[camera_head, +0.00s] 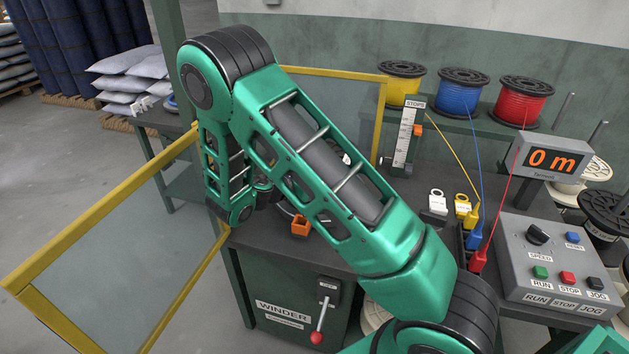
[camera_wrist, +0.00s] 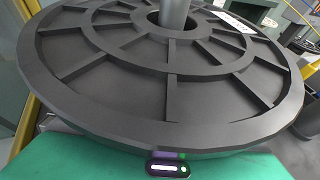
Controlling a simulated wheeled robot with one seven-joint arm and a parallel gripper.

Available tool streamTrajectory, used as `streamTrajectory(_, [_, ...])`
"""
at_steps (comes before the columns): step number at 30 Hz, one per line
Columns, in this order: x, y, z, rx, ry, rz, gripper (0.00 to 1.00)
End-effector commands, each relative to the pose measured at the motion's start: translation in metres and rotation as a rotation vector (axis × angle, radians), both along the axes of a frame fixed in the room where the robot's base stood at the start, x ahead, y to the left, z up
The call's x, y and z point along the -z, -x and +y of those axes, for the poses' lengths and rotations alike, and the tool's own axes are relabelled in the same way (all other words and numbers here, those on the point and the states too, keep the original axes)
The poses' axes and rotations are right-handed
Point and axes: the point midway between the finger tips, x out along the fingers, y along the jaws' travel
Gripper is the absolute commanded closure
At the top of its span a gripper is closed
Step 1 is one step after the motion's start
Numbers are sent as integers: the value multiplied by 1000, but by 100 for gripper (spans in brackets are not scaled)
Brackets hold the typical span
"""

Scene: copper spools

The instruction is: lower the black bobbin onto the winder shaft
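In the wrist view, a black bobbin (camera_wrist: 140,97) fills most of the picture, its ribbed flange close to the camera. A grey upright shaft (camera_wrist: 173,12) stands in its centre hole at the top edge. I cannot tell how far down the shaft the bobbin sits. A white label (camera_wrist: 238,20) lies on the flange. My gripper's fingers show in neither view, so its grip on the bobbin is hidden. In the head view, my green arm covers the bobbin and shaft over the winder bench (camera_head: 262,245).
A yellow-framed clear guard (camera_head: 100,240) stands open at the left. Yellow (camera_head: 402,85), blue (camera_head: 462,92) and red (camera_head: 524,102) wire spools stand at the back. A control box (camera_head: 560,260) and a 0 m counter (camera_head: 550,160) take up the right. Another black spool (camera_head: 606,213) sits at far right.

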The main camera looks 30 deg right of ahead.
Motion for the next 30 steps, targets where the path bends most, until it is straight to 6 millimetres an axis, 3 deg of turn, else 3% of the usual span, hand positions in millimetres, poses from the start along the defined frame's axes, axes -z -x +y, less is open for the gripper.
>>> streamTrajectory(7, [-4, 4, 12, -4, -3, 1, 0])
streamTrajectory(21, [-34, 31, 80, -4, 0, -1, 0])
streamTrajectory(30, [-40, 37, 93, -1, -1, 1, 0])
